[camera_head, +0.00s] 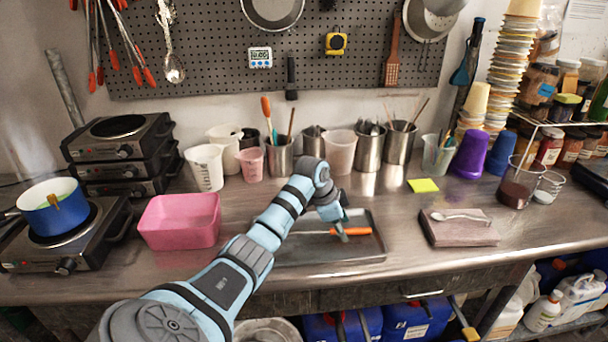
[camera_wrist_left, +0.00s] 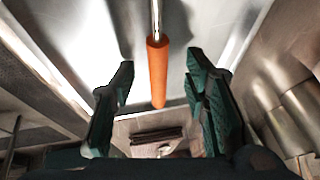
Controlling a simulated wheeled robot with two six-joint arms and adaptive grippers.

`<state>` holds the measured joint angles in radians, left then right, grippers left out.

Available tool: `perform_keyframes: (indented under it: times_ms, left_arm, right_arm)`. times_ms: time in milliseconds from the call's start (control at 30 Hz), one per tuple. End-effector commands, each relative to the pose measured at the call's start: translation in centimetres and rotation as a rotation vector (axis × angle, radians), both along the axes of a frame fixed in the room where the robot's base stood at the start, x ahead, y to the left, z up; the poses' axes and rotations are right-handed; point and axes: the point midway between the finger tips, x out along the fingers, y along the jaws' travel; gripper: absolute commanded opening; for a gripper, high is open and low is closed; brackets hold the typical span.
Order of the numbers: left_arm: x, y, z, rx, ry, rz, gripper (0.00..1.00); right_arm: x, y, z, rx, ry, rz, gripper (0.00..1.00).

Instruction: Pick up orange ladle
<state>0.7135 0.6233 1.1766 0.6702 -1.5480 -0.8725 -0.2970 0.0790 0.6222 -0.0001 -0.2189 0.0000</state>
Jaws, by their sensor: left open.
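The orange ladle shows an orange handle (camera_head: 352,231) lying in a shallow metal tray (camera_head: 368,251) on the counter. In the left wrist view the handle (camera_wrist_left: 157,72) runs up into a thin metal shaft, and the ladle's bowl is out of sight. My left gripper (camera_head: 341,226) is over the tray at the handle. In the left wrist view the left gripper (camera_wrist_left: 158,78) is open, with its dark green fingers apart on both sides of the handle's end. Nothing is held. My right gripper is not in view.
A pink tub (camera_head: 180,220) stands left of the tray. A folded cloth (camera_head: 460,232) with a metal spoon lies to the right. Several metal canisters and beakers line the back, and a yellow note (camera_head: 423,185) lies behind the tray's right side.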

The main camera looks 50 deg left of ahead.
Motion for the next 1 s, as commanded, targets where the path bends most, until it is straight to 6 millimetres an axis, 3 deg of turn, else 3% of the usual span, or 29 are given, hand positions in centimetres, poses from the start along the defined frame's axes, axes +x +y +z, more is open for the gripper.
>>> perform_keyframes:
  times_ms: [100, 267, 533, 867, 1000]
  left_arm:
    - [0.5, -0.2, -1.1, -0.001, 0.0, -0.001, 0.41]
    - [0.5, -0.2, -1.1, 0.0, 0.0, -0.002, 0.41]
    - [0.6, -0.2, -1.1, 0.0, 0.0, -0.002, 0.0]
    - [0.6, -0.2, -0.9, 0.001, -0.001, -0.003, 0.0]
    - [0.6, -0.2, 0.4, 0.001, -0.002, -0.004, 0.0]
  right_arm:
    - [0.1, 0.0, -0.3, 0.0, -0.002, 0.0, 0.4]
    - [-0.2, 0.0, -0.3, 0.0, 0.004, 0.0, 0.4]
    - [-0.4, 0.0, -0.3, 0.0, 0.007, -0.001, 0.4]
    - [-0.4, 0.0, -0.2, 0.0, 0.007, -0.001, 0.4]
    - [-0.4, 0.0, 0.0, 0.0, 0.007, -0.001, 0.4]
